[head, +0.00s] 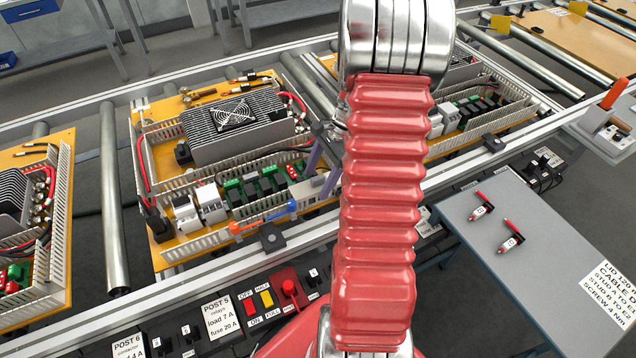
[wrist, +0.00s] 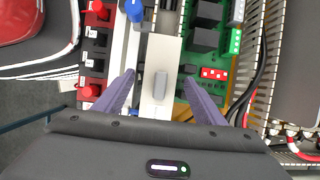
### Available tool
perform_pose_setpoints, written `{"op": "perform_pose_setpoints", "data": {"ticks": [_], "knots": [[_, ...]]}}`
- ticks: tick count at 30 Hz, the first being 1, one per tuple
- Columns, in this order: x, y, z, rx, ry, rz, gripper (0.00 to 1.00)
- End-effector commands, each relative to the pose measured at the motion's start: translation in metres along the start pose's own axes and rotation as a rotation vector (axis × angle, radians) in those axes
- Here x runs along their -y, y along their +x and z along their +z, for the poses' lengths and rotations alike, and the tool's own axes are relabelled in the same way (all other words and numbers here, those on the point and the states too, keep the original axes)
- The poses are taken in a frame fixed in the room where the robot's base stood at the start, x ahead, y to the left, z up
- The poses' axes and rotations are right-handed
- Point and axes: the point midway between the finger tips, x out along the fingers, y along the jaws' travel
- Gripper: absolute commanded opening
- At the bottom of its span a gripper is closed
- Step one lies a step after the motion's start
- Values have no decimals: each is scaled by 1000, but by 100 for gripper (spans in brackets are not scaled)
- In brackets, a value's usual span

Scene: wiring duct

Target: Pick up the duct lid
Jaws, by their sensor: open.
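The duct lid appears to be the pale flat strip (wrist: 162,55) with a grey raised grip (wrist: 160,86) in the wrist view. It lies beside green relay boards, and its near end is hidden by my gripper body. My gripper (wrist: 160,77) is open, with one purple finger on each side of the strip and gaps showing between. In the head view the purple fingers (head: 318,158) show left of my red arm, over the front right of the middle panel (head: 163,253). I cannot tell their height above the strip.
The panel carries a finned heatsink unit (head: 240,125), slotted ducts and green relays (head: 262,187). A blue and orange tool (head: 262,218) lies at its front edge. A control strip with a red button (head: 289,287) runs in front. A grey table (head: 540,260) stands at right.

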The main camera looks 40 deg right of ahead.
Motion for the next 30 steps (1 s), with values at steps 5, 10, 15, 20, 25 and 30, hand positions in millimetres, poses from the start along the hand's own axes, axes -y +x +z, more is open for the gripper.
{"op": "perform_pose_setpoints", "data": {"ticks": [5,10,15,20,25,30], "knots": [[0,1,0,0,0,0,64],[0,1,0,0,0,0,64],[0,1,0,-1,0,-1,64],[0,1,0,-1,0,-1,55],[0,0,0,-1,0,-1,43],[0,0,0,-1,0,-1,31]]}}
